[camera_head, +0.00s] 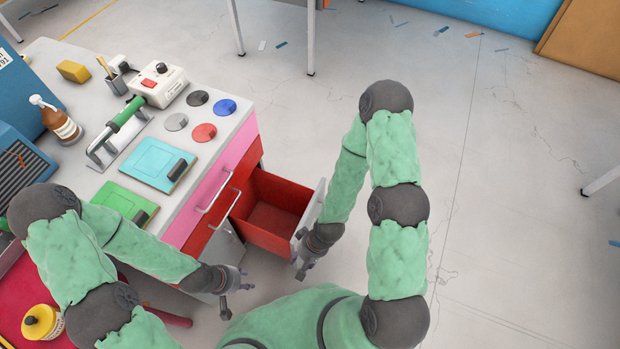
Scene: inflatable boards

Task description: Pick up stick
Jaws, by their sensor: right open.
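A green rod-like handle (128,112) rests on a metal stand on the white worktop; I cannot tell for certain that it is the stick. A dark pink rod (168,318) shows low at the left, partly hidden behind my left arm. My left gripper (236,299) hangs in front of the cabinet's lower front, its fingers apart and nothing visible between them. My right gripper (302,268) is open and empty beside the front of the pulled-out red drawer (272,231). The drawer's visible inside looks empty.
A yellow-lidded jar (42,322) is lower left. The floor at right is mostly clear.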

